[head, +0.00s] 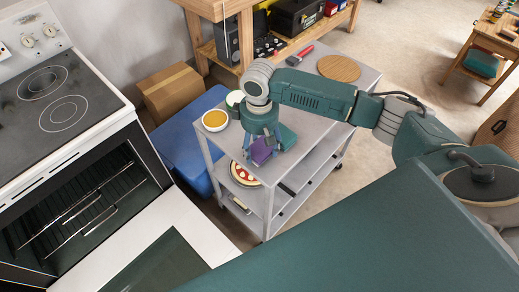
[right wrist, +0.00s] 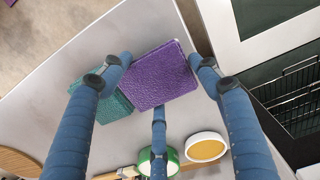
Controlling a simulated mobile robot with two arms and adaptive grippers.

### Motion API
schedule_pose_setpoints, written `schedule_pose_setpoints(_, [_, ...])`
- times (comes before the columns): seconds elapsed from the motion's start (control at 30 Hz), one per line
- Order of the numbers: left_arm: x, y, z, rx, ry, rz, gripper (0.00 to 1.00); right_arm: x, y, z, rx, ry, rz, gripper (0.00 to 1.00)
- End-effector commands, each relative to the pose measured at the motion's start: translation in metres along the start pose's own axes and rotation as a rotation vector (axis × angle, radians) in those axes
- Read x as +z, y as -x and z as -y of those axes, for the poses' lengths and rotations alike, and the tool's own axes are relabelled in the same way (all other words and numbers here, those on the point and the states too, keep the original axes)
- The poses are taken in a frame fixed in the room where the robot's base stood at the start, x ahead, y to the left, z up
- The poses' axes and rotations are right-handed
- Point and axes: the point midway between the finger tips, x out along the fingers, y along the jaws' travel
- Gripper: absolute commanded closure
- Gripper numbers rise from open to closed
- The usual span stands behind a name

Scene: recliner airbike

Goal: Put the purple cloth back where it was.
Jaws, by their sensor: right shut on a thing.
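The purple cloth (head: 261,151) is a small folded block at the near edge of the grey cart's top (head: 318,113). My right gripper (head: 263,141) is over that edge and shut on the purple cloth. In the right wrist view the purple cloth (right wrist: 160,78) lies between the blue fingers of the right gripper (right wrist: 160,66). A teal cloth (head: 288,138) lies on the cart top, right beside the purple one. The teal cloth (right wrist: 112,108) is partly hidden by a finger in the wrist view. Whether the purple cloth touches the cart top I cannot tell. My left gripper is out of view.
A bowl of orange food (head: 215,120) and a green-and-white round item (head: 235,99) stand at the cart's left corner. A round wooden board (head: 339,68) lies at the far end. A pizza (head: 243,175) is on a lower shelf. The oven door (head: 168,256) hangs open at left.

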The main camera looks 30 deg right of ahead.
Motion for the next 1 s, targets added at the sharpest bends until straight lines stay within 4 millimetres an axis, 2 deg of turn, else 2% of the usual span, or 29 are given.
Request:
schedule_pose_setpoints(0.13, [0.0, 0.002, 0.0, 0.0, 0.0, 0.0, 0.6, 0.0, -0.018, 0.0, -0.001, 0.0, 0.001, 0.59])
schedule_pose_setpoints(0.53, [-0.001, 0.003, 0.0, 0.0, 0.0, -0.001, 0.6, 0.0, -0.022, 0.001, -0.001, 0.001, -0.001, 0.59])
schedule_pose_setpoints(0.57, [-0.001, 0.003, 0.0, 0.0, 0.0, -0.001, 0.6, -0.001, -0.022, 0.001, 0.0, 0.001, -0.002, 0.34])
schedule_pose_setpoints(0.63, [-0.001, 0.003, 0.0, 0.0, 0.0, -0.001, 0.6, -0.001, -0.022, 0.0, 0.0, 0.001, -0.002, 0.2])
schedule_pose_setpoints(1.0, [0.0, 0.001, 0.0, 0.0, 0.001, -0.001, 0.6, 0.0, -0.019, 0.0, 0.0, 0.001, -0.002, 0.19])
